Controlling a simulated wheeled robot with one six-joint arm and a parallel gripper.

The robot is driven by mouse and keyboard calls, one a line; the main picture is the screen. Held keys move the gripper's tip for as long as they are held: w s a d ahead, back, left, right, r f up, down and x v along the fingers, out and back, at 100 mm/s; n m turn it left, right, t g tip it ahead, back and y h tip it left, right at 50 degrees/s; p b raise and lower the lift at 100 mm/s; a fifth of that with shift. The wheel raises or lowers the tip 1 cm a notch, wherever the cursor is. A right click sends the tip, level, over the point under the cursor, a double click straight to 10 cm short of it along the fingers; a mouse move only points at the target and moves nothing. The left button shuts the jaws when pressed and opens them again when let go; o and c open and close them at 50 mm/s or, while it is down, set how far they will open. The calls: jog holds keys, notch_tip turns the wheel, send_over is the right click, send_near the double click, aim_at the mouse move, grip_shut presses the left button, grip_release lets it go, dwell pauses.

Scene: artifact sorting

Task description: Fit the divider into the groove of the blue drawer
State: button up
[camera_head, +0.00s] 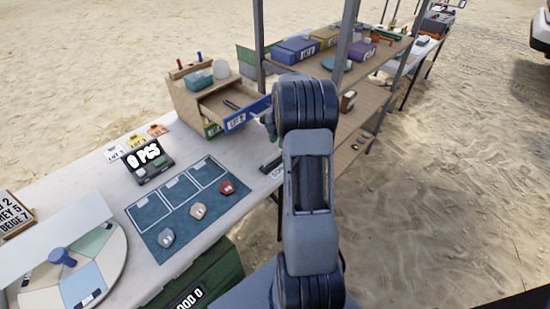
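The blue drawer (250,112) is pulled open from a small wooden cabinet (189,98) on the table. Its blue front bears a white label, and small dark items lie on its light wooden floor. My arm stands in the middle of the picture and covers the area just right of the drawer. A grey-blue part at the arm's far end shows beside the drawer's right end, but my gripper's fingers are not clearly visible. I cannot make out the divider or the groove; they may be too small or hidden behind my arm.
A teal box (199,79) and a pale container sit on the cabinet. Wooden shelves (365,75) stand behind my arm.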

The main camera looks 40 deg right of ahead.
aim_at(275, 154)
jog(key=shift+w+a+f, duration=0.1)
jog(key=shift+a+f, duration=0.1)
jog(key=shift+f, duration=0.9)
jog(key=shift+a+f, duration=0.15)
jog(key=shift+f, duration=0.95)
jog(key=shift+w+a+f, duration=0.1)
jog(key=shift+a+f, duration=0.1)
jog(key=shift+f, duration=0.9)
jog(key=shift+c, duration=0.2)
grip_shut()
